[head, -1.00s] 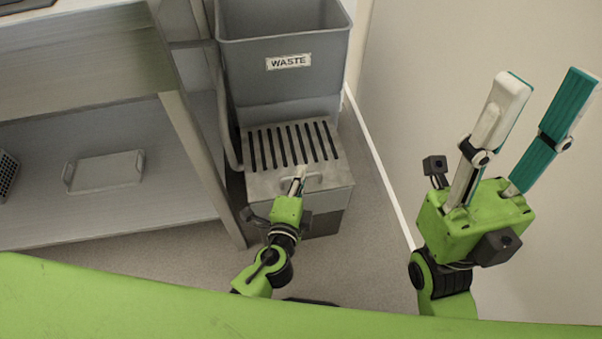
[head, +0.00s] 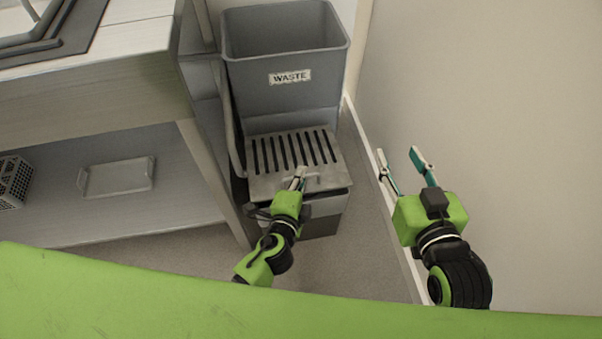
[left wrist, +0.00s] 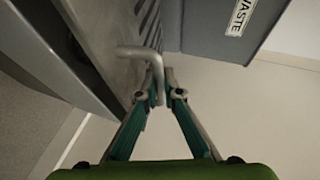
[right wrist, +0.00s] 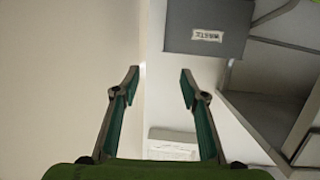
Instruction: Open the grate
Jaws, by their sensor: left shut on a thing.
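The grate (head: 264,184) is a grey metal lid with dark slots on top of a low grey box (head: 324,219), in front of the waste bin. Its bar handle (head: 321,180) is at the front; it also shows in the left wrist view (left wrist: 138,51). My left gripper (head: 300,175) is shut on the handle, with the fingertips meeting around the bar in the left wrist view (left wrist: 160,82). A dark gap shows between the grate's front edge and the box, so the grate is slightly raised. My right gripper (head: 400,157) is open and empty, to the right of the box.
The grey waste bin (head: 289,103), labelled WASTE, stands behind the grate. A steel table (head: 110,88) with a lower shelf holding a tray (head: 118,178) and a basket (head: 14,180) is on the left. A bare wall (head: 480,90) bounds the right.

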